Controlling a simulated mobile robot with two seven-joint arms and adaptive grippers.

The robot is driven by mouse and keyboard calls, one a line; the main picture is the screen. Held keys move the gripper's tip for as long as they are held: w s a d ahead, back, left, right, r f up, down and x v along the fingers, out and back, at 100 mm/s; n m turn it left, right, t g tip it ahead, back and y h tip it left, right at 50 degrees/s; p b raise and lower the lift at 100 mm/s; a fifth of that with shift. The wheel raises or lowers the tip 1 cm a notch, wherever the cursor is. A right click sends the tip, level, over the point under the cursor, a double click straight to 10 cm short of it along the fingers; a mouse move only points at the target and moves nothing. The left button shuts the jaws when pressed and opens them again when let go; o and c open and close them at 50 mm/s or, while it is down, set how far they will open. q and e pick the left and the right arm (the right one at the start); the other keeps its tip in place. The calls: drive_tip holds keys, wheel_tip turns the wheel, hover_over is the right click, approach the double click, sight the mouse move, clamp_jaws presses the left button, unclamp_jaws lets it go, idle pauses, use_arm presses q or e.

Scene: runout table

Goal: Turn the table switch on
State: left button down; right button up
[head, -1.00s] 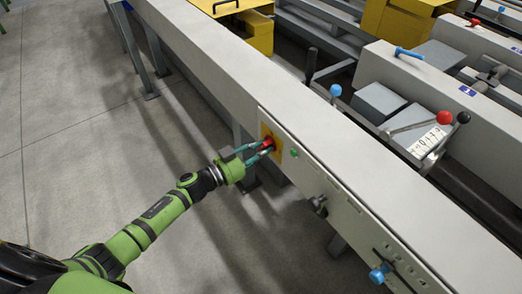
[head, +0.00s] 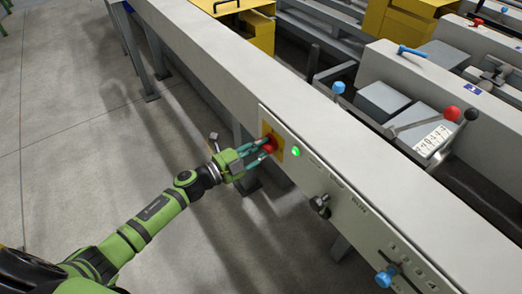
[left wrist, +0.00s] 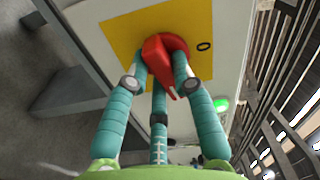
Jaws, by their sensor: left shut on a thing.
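The table switch is a red rotary knob (head: 269,145) on a yellow plate (head: 277,151), set in the side panel of the long grey table. In the left wrist view the red knob (left wrist: 160,62) sits on the yellow plate (left wrist: 120,42), its pointed handle toward the lower right. A dark "0" mark shows on the plate. A green lamp (head: 296,152) beside the plate is lit, and it also glows in the left wrist view (left wrist: 221,105). My left gripper (head: 262,151) has its teal fingers shut around the red knob. The right gripper is not in view.
A black knob (head: 320,205) and a blue knob (head: 385,275) stick out of the same panel further right. Levers with red, black and blue balls stand behind the table. The floor on the left is clear.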

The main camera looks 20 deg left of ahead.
use_arm(q)
drive_tip(key=shift+m+b, duration=0.4)
drive_tip(key=shift+m, duration=0.8)
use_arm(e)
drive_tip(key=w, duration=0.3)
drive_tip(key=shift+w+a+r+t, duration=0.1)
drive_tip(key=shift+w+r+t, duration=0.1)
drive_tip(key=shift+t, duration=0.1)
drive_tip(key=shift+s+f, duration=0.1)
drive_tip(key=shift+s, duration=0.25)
use_arm(q)
drive_tip(key=c, duration=1)
unclamp_jaws()
drive_tip(key=shift+c, duration=0.2)
drive_tip(key=shift+a, duration=0.1)
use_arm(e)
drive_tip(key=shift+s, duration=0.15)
use_arm(q)
drive_tip(key=v, duration=1.2)
